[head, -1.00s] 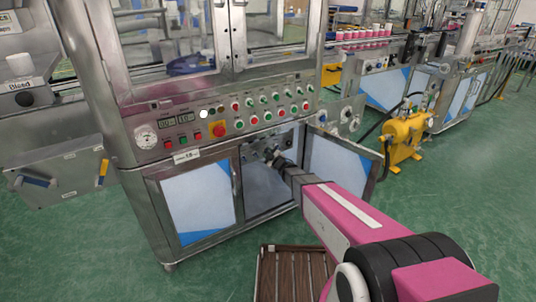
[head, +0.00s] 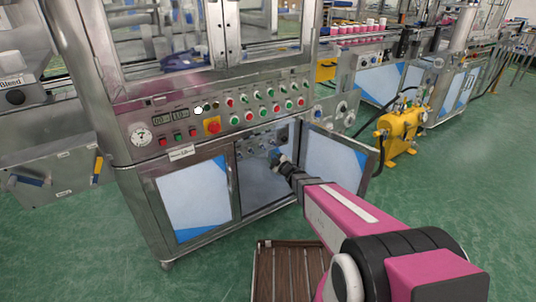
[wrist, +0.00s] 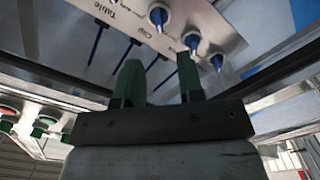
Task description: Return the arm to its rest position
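My gripper (head: 277,159) is at the open lower cabinet of the steel crimping machine, at the end of my pink arm, in the head view. It is in front of the valve panel (head: 256,141) inside the cabinet. In the wrist view its two green fingers (wrist: 158,68) stand apart with an empty gap between them. Beyond them is the same grey panel (wrist: 90,22), with labels such as "Table" and "Cap" and several blue-tipped knobs (wrist: 158,17). The fingers look clear of the knobs, though the exact distance is hard to tell.
The open cabinet door (head: 340,162) stands just right of my arm. The closed door (head: 193,198) is to the left, and the button panel (head: 225,115) is above. A slatted wooden platform (head: 288,243) lies below. A yellow tank unit (head: 402,130) stands on the green floor at right.

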